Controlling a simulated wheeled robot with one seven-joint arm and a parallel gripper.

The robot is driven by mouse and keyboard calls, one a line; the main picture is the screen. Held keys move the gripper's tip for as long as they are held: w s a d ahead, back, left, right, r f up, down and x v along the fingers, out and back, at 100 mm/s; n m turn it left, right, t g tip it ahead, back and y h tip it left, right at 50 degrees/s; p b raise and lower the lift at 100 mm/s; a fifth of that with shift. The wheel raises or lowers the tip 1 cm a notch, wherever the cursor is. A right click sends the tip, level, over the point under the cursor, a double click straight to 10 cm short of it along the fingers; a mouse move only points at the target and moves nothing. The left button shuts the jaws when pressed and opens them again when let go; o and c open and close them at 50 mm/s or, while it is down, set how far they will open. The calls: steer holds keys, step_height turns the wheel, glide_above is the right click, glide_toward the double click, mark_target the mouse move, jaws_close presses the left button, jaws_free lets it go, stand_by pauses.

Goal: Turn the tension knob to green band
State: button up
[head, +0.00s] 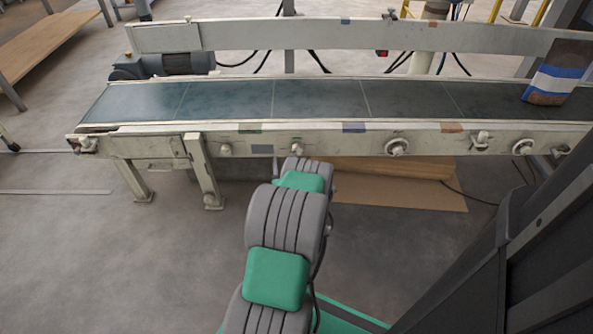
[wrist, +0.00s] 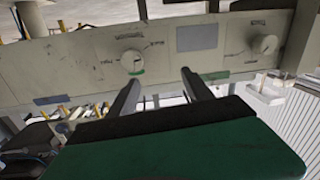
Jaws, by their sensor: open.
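In the wrist view, a round pale knob (wrist: 133,62) sits on the conveyor's side panel, with a green band along its lower edge. A second pale knob (wrist: 265,44) is at the right. The lettering is too small to read, so I cannot tell which is the tension knob. The pointer settings are unclear. My gripper (wrist: 161,76) is open and empty. Its fingers point at the panel, the left fingertip just below the left knob and the right one below a grey plate. I see no finger around a knob. In the head view my arm hides the gripper.
The conveyor's dark belt (head: 320,97) runs across the head view, with a striped bag (head: 556,72) at its right end. Several knobs and fittings line the front rail (head: 345,142). Flat cardboard (head: 400,188) lies beneath. The floor at front left is clear.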

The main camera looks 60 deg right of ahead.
mark_target(297, 151)
steer(key=s+f+m+g+h, duration=0.1)
steer(key=s+f, duration=0.1)
steer(key=s, duration=0.2)
steer(key=b+x, duration=0.1)
steer(key=x, duration=0.7)
steer(key=shift+s+d+b, duration=0.3)
steer(key=shift+d+b, duration=0.05)
steer(key=shift+f, duration=0.1)
jaws_close()
steer(key=shift+w, duration=0.1)
